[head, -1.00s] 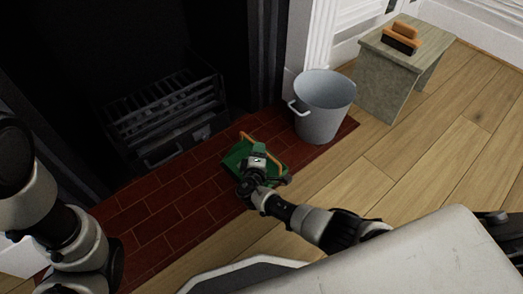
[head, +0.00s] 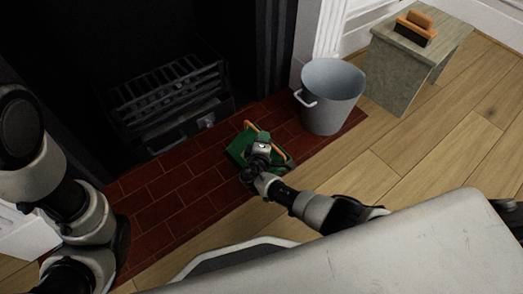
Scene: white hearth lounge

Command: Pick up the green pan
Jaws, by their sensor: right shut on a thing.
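The green pan (head: 238,148) is a green dustpan with an orange strip along its far right side. It is over the red brick hearth in the middle of the head view. I cannot tell whether it touches the bricks. My right gripper (head: 259,148) is at the pan, shut on it, and its wrist hides part of the pan. My left arm is at the left edge of the view, and its gripper is not in view.
A grey bucket (head: 332,98) stands on the hearth's right end. A small stool (head: 398,75) at the upper right holds orange-backed brushes (head: 414,29). A black fire grate (head: 170,100) sits in the fireplace. The wooden floor (head: 440,130) at the right is clear.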

